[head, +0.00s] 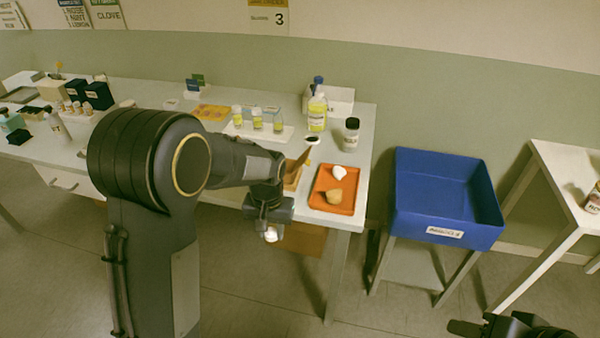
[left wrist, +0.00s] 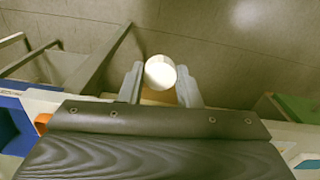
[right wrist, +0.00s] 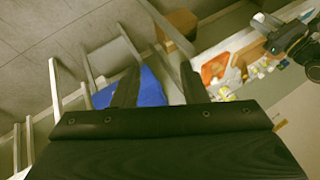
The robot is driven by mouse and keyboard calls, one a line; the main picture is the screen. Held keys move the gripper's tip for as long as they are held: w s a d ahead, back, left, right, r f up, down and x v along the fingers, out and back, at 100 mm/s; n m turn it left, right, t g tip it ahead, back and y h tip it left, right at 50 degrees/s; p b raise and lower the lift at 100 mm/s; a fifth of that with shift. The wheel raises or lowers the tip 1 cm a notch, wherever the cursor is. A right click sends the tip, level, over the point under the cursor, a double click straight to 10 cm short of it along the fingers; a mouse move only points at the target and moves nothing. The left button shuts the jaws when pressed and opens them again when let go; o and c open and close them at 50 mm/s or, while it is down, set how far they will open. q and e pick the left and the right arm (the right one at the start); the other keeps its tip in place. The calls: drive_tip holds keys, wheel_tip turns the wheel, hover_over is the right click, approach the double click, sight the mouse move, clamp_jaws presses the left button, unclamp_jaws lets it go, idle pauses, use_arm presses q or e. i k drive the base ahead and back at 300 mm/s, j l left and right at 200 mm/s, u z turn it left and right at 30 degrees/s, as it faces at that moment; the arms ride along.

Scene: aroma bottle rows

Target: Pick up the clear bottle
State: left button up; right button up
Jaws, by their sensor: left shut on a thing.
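My left gripper (head: 268,215) hangs in front of the long table's front edge. It is shut on a small pale thing (head: 270,235) that looks like the clear bottle. In the left wrist view its round white end (left wrist: 160,72) shows between the fingers of my left gripper (left wrist: 161,85); most of its body is hidden. My right gripper (right wrist: 157,78) has its fingers apart with nothing between them. In the head view part of it (head: 490,326) shows at the bottom right, away from the tables.
The long table (head: 362,125) holds an orange tray (head: 318,200) with two items, a dark-capped jar (head: 351,134), a yellow bottle (head: 317,114) and several vials. A blue bin (head: 430,215) stands right of it, before another white table (head: 562,165). Floor between them is partly clear.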

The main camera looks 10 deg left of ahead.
sight(278, 120)
drive_tip(key=j+z, duration=0.3)
drive_tip(key=j, duration=1.9)
drive_tip(key=j+z, duration=0.1)
drive_tip(key=j, duration=0.3)
drive_tip(key=k+j+z, duration=0.1)
drive_tip(key=j, duration=0.3)
drive_tip(key=k+j, duration=0.1)
drive_tip(key=j, duration=0.3)
drive_tip(key=k+j+z, duration=0.15)
drive_tip(key=j, duration=0.3)
drive_tip(key=j+z, duration=0.1)
drive_tip(key=j, duration=0.3)
drive_tip(key=k+j+z, duration=0.1)
drive_tip(key=j, duration=0.25)
drive_tip(key=k+j, duration=0.2)
drive_tip(key=j, duration=0.2)
drive_tip(key=k+j+z, duration=0.1)
drive_tip(key=j, duration=0.4)
drive_tip(key=j+z, duration=0.1)
drive_tip(key=j, duration=0.4)
drive_tip(key=k+j+z, duration=0.1)
drive_tip(key=j, duration=0.4)
drive_tip(key=i, duration=0.55)
